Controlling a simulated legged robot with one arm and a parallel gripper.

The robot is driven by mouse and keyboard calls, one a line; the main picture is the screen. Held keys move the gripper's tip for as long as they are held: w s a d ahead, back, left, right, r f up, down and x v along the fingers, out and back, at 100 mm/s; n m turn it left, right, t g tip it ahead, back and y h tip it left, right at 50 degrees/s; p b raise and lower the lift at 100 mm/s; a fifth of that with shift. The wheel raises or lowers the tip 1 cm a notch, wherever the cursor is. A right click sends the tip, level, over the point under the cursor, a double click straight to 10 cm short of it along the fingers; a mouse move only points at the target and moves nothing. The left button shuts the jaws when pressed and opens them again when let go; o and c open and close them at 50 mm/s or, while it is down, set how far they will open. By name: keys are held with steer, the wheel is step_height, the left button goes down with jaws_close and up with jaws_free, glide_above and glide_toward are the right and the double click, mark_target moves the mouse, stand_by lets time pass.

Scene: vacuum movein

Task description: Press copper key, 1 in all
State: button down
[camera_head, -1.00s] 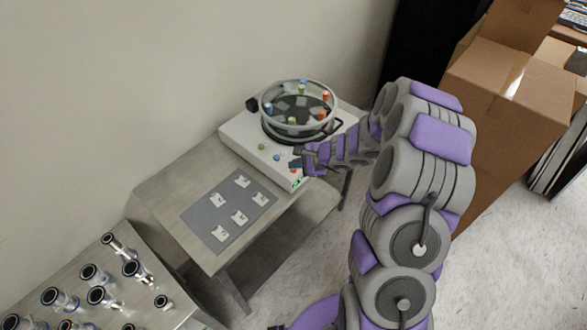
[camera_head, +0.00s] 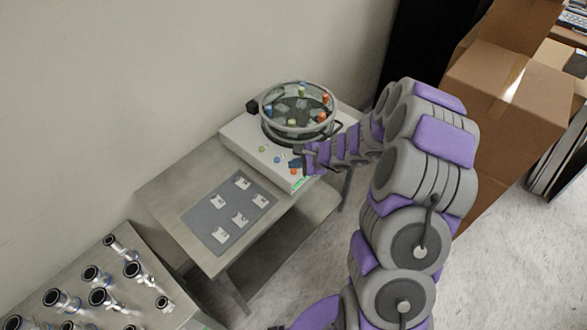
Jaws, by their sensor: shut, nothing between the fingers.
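A white machine (camera_head: 238,136) stands on the table, with a round clear-walled chamber (camera_head: 298,112) on top. Its front panel has a row of small round keys: a pale green key (camera_head: 262,149), a blue key (camera_head: 277,160) and an orange-copper key (camera_head: 293,171). A small green display (camera_head: 300,183) glows at the front corner. My gripper (camera_head: 296,162) is shut and empty, with its dark tip just above and beside the copper key. I cannot tell whether the tip touches the key, which is still partly visible.
A grey mat (camera_head: 207,222) with several small white pieces lies on the table (camera_head: 165,190) left of the machine. A lower-left surface holds several metal cylinders (camera_head: 97,275). Cardboard boxes (camera_head: 510,95) stand to the right behind my arm.

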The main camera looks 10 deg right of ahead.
mark_target(295, 173)
steer(key=shift+r, duration=0.1)
steer(key=shift+r+p, duration=1.9)
steer(key=shift+r, duration=0.6)
steer(key=shift+a+r, duration=0.2)
steer(key=shift+r, duration=0.05)
steer(key=s+a+r+n+g+y, duration=0.1)
steer(key=s+a+r+n+g, duration=0.2)
steer(key=s+a+r+n, duration=0.45)
steer(key=s+a+r+n+g, duration=0.2)
steer(key=s+a+r+n, duration=0.25)
steer(key=s+r, duration=0.5)
steer(key=s+d+r+n+g+h, duration=0.1)
steer(key=s+d+h, duration=0.3)
steer(key=s, duration=0.8)
steer(key=s+d+r+n+g+h, duration=0.1)
steer(key=s+d+n+g+h, duration=0.1)
steer(key=s+d, duration=0.5)
steer(key=s+n+h, duration=0.1)
steer(key=s+n, duration=0.1)
steer(key=s, duration=0.3)
steer(key=shift+s+d+r+h, duration=0.15)
steer(key=shift+d+h, duration=0.25)
